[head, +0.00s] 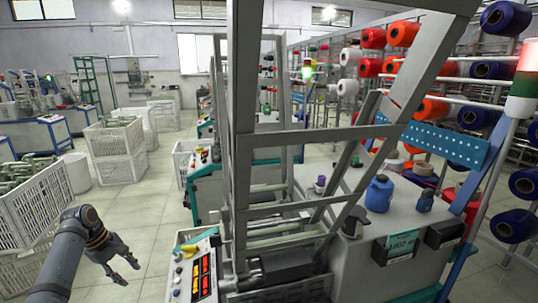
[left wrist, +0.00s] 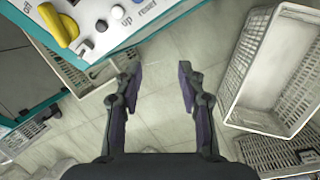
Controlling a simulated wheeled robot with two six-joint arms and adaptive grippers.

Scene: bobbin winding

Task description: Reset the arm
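My left gripper (head: 130,273) is in the head view at the lower left, over bare floor and left of the winding machine's control panel (head: 194,272). In the left wrist view its two fingers (left wrist: 160,74) are spread apart with nothing between them. That view also shows the panel (left wrist: 98,22) at the upper left, with a yellow knob (left wrist: 58,25) and small buttons labelled "up" and "reset". The fingers are apart from the panel. A grey metal frame (head: 242,150) rises from the machine in the head view. My right gripper is not in view.
White crates (head: 35,205) stand left of my left arm, and one crate (left wrist: 280,65) shows at the right in the left wrist view. A blue bottle (head: 380,194) stands on the machine top. A rack of coloured spools is at the right. Tiled floor (head: 150,205) is clear ahead.

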